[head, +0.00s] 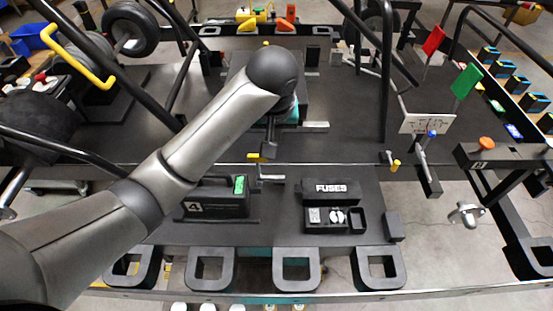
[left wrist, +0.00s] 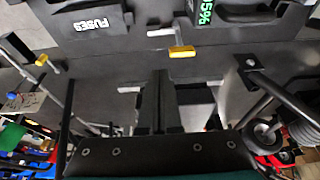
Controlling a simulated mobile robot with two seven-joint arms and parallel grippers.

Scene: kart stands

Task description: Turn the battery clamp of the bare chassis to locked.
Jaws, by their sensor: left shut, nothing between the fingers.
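The battery (head: 215,200) is a black box marked 4 with a green display, on the dark chassis floor. The display also shows in the left wrist view (left wrist: 205,12). The battery clamp (head: 257,157) has a short yellow handle, beside a pale metal bracket (head: 271,177) at the battery's right. The yellow handle also shows in the left wrist view (left wrist: 182,51), just ahead of the fingertips and slightly right. My left gripper (head: 269,150) is shut and empty beside the handle, apparently apart from it; it also shows in the left wrist view (left wrist: 160,78). My right gripper is out of view.
A black FUSES cover (head: 330,187) stands right of the clamp, with an open fuse box (head: 325,218) in front. Black frame tubes (head: 386,70) rise at the back right. A white card (head: 427,124) and small flags stand farther right. Bare floor plate lies around the clamp.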

